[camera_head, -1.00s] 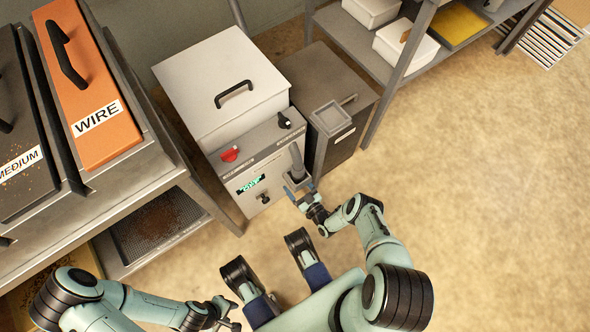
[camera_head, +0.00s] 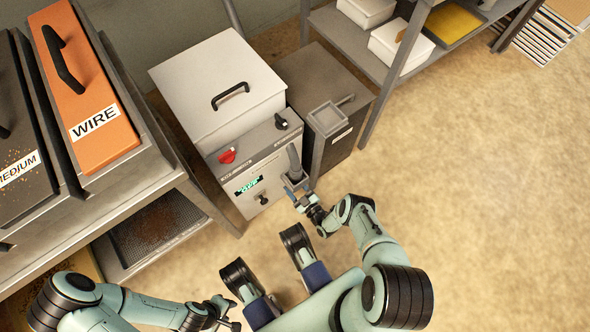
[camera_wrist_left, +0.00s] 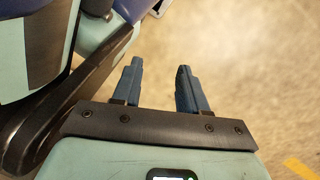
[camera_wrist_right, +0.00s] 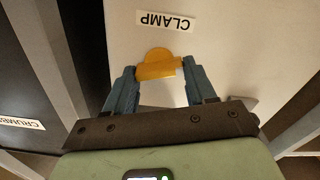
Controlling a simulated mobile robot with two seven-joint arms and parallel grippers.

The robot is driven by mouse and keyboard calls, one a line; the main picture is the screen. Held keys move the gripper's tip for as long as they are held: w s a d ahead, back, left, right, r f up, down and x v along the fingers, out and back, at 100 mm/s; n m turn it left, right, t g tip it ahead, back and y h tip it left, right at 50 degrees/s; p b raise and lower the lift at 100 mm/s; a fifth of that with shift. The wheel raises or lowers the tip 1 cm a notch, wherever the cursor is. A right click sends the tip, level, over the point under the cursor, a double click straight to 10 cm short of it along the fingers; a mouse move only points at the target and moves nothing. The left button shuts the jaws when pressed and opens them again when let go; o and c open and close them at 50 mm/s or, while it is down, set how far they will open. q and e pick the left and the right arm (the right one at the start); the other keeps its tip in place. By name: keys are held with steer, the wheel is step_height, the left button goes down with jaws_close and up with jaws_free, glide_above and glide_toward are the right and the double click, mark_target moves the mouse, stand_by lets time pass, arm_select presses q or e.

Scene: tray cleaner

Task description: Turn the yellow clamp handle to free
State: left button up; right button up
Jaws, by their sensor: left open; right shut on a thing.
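The yellow clamp handle (camera_wrist_right: 158,67) shows in the right wrist view, below a white "CLAMP" label (camera_wrist_right: 165,21) on a pale panel. My right gripper (camera_wrist_right: 159,76) has its blue fingers on either side of the handle and is shut on it. In the head view my right gripper (camera_head: 297,196) is at the front right of the white machine (camera_head: 222,88), and the handle cannot be made out there. My left gripper (camera_head: 232,313) is low in the head view, away from the machine. Its fingers stand apart and empty in the left wrist view (camera_wrist_left: 158,75).
The machine's front carries a red knob (camera_head: 227,156), a black knob (camera_head: 281,122) and a small lit display. A dark bin (camera_head: 345,145) stands to its right. A bench with an orange "WIRE" box (camera_head: 82,85) is at left. Open floor (camera_head: 480,200) lies at right.

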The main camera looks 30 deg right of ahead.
arm_select(q)
steer(key=shift+w+d+r+t+p, duration=0.1)
steer(key=shift+w+r+t+p, duration=0.15)
steer(key=shift+w, duration=0.3)
steer(key=shift+w+d+r+t+p, duration=0.15)
steer(key=shift+w+r+p, duration=0.15)
steer(key=shift+w, duration=0.2)
arm_select(e)
steer(key=shift+w+a+f+n, duration=0.1)
steer(key=shift+n, duration=3.45)
steer(key=shift+a+f+n, duration=0.1)
steer(key=shift+n, duration=3.45)
arm_select(q)
steer(key=shift+a, duration=0.1)
arm_select(e)
steer(key=shift+d, duration=0.1)
steer(key=o, duration=1)
steer(key=shift+o, duration=0.2)
arm_select(q)
steer(key=w+r, duration=0.1)
steer(key=w+r+t+p, duration=0.1)
steer(key=w, duration=0.1)
steer(key=shift+d, duration=0.2)
arm_select(e)
steer(key=s+d, duration=0.1)
steer(key=s, duration=1.2)
steer(key=shift+s, duration=0.2)
